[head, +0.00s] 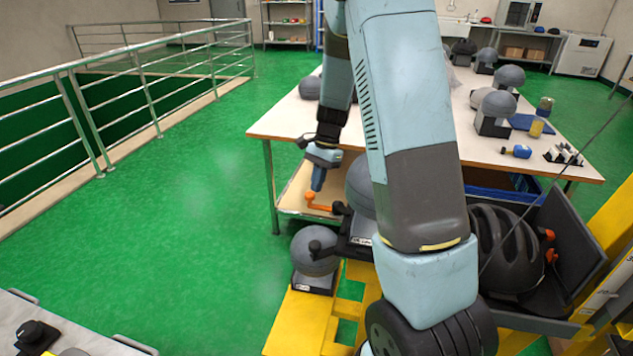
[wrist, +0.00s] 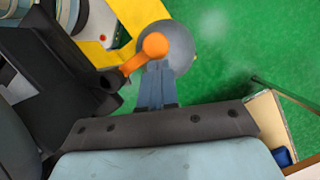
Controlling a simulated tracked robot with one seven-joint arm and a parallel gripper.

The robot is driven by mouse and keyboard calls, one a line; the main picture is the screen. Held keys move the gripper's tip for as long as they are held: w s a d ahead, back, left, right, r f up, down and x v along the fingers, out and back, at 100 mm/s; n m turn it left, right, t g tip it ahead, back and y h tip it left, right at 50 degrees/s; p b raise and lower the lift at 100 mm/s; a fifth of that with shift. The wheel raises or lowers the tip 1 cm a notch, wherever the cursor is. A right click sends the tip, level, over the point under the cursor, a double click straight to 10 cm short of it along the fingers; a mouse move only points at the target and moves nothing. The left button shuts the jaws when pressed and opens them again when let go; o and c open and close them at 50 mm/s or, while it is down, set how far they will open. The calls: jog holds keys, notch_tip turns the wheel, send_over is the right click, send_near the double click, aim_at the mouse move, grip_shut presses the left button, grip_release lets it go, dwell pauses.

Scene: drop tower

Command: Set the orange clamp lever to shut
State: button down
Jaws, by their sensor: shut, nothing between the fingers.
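The orange clamp lever (head: 318,202) sticks out to the left of a dark mount beside a grey dome, near the table's lower shelf. In the wrist view the lever (wrist: 145,54) has a round knob at its upper right end and its arm runs down left to a black bracket (wrist: 95,88). My gripper (head: 318,186) points down with its fingers together just above the lever's knob. In the wrist view the fingertips (wrist: 157,66) lie at the knob's lower edge. I cannot tell whether they touch it. Nothing is held.
A grey dome on a yellow base (head: 315,250) stands just below the lever. A black helmet (head: 505,245) sits to the right of my arm. The white table (head: 290,118) behind holds several domes and tools. Green floor on the left is clear up to the railing (head: 130,80).

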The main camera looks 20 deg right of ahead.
jog(key=shift+s+a+n, duration=0.4)
jog(key=shift+a+n, duration=0.1)
jog(key=shift+a, duration=0.05)
jog(key=v, duration=1.4)
jog(key=s+a+r+n+t+h, duration=0.1)
jog(key=s+r+n+t, duration=0.1)
jog(key=s, duration=0.7)
jog(key=s+a+r+n+t+h, duration=0.1)
jog(key=s+r+n+t, duration=0.2)
jog(key=s, duration=0.7)
jog(key=s+a+r+n+t+h, duration=0.1)
jog(key=s+r+n, duration=0.4)
jog(key=s, duration=0.5)
notch_tip(320, 180, up, 2)
jog(key=shift+a+r+n+t, duration=0.1)
jog(key=shift+a+n+t, duration=0.3)
jog(key=shift+t, duration=0.4)
